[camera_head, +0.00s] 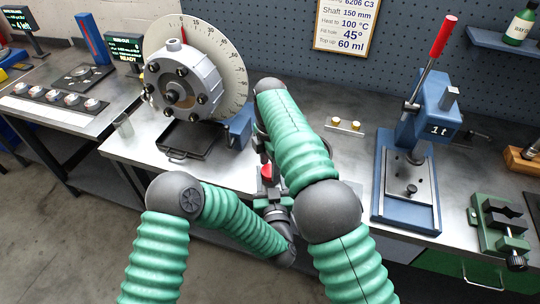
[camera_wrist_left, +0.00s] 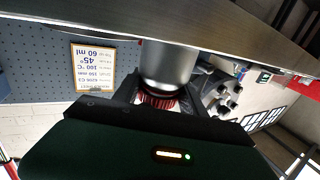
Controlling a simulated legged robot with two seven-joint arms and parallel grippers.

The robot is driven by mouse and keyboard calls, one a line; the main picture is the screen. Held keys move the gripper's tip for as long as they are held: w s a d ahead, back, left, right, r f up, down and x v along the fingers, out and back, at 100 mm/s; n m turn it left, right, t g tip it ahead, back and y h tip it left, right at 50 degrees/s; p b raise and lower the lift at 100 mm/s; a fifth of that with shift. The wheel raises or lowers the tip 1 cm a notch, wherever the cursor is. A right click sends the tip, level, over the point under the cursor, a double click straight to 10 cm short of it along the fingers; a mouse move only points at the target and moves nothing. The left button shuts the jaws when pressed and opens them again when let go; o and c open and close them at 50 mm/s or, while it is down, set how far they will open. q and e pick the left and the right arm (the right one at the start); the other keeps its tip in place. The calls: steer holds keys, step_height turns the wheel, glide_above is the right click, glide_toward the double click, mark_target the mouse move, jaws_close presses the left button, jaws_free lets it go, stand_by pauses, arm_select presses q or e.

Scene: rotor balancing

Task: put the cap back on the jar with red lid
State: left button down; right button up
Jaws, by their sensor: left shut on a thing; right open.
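My left gripper (camera_head: 266,168) reaches over the front edge of the bench and is shut on the red lid (camera_head: 267,172). In the left wrist view, the ridged red lid (camera_wrist_left: 158,100) sits between the dark fingers. A smooth grey cylinder (camera_wrist_left: 167,62), perhaps the jar, lines up with the lid in that upside-down view. I cannot tell whether the two touch. My right arm crosses in front of the bench middle, and its gripper is hidden behind its own links in the head view.
A rotor with a dial (camera_head: 182,85) stands left of my arms, with a black tray (camera_head: 187,140) before it. A blue press (camera_head: 408,190) with a red-handled lever stands at right. A small plate with two brass pieces (camera_head: 345,125) lies behind. A green vise (camera_head: 503,220) is far right.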

steer(key=shift+f, duration=0.35)
jaws_close()
steer(key=m, duration=0.6)
steer(key=shift+m, duration=0.3)
steer(key=shift+o, duration=1.3)
jaws_free()
